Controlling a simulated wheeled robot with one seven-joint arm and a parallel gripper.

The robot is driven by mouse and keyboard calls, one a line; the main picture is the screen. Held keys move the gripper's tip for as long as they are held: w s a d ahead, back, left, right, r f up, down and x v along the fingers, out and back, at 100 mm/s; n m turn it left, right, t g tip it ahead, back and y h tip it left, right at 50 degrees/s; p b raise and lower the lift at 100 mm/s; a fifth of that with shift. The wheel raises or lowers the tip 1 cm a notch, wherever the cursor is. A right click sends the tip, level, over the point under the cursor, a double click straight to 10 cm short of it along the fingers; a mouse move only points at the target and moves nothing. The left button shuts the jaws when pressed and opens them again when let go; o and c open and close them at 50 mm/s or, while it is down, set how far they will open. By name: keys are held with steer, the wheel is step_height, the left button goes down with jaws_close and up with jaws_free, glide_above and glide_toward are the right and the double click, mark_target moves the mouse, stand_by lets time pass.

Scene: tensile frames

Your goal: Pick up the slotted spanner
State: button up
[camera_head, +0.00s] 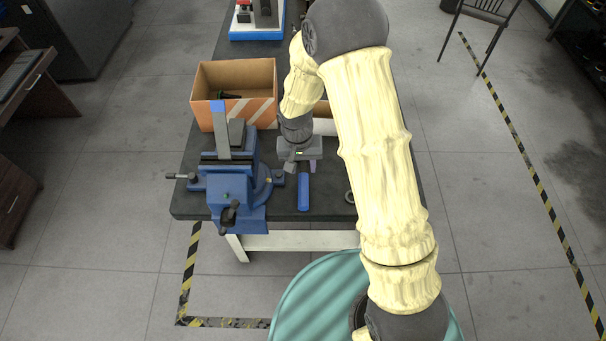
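My gripper (301,165) points down over the dark bench top, to the right of the blue vise. Its fingers look apart. A tool with a blue handle (303,194) lies on the bench just in front of it, its far end hidden under the gripper. I cannot tell whether the fingers touch it. A small grey ring-shaped end (349,197) shows beside my arm, which hides the rest. Which of these two is the slotted spanner is not clear from this view.
The blue vise (226,184) stands at the bench's front left. Behind it is an open cardboard box (204,112) with dark items inside. A blue-based device (257,33) is at the far end. My arm covers the bench's right side.

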mark_target(303, 176)
steer(key=shift+f+p, duration=0.6)
steer(key=shift+f, duration=2)
jaws_close()
